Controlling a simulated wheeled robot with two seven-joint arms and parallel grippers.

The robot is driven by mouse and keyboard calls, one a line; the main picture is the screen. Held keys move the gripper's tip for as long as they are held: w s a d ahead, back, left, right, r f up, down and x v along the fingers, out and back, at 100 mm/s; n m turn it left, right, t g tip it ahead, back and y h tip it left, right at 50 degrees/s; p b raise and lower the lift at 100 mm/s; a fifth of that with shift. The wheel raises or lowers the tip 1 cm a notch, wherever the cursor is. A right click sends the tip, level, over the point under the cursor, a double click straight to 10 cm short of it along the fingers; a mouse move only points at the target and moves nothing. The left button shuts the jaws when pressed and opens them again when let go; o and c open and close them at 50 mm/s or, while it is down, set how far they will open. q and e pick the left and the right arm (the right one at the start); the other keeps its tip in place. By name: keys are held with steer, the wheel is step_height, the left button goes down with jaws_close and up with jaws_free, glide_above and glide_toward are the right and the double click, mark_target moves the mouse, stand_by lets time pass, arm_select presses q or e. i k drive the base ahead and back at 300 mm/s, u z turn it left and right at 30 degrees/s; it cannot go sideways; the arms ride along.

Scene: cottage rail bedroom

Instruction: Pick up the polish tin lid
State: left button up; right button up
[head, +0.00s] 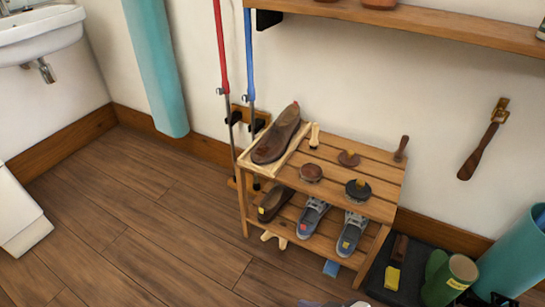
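Several small round items lie on the slatted top of a wooden rack (330,146). A reddish-brown round tin or lid (311,173) lies flat near the front edge, right of a brown shoe (276,136). A brown disc with a raised middle (348,158) lies farther back. A dark round tin (358,191) with something brown on it sits near the front right. I cannot tell which of these is the polish tin lid. Neither of my grippers can be made out in the head view.
The shoe rests in a light wooden tray. A small brush (314,136) and a dark-handled tool (401,148) stand on the top. Shoes (312,216) fill the lower shelf. A green boot (447,277) is at the right. The wooden floor (130,225) at left is clear.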

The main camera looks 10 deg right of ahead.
mark_target(349, 158)
steer(key=z, duration=0.3)
steer(key=i, duration=0.85)
steer(key=z, duration=0.55)
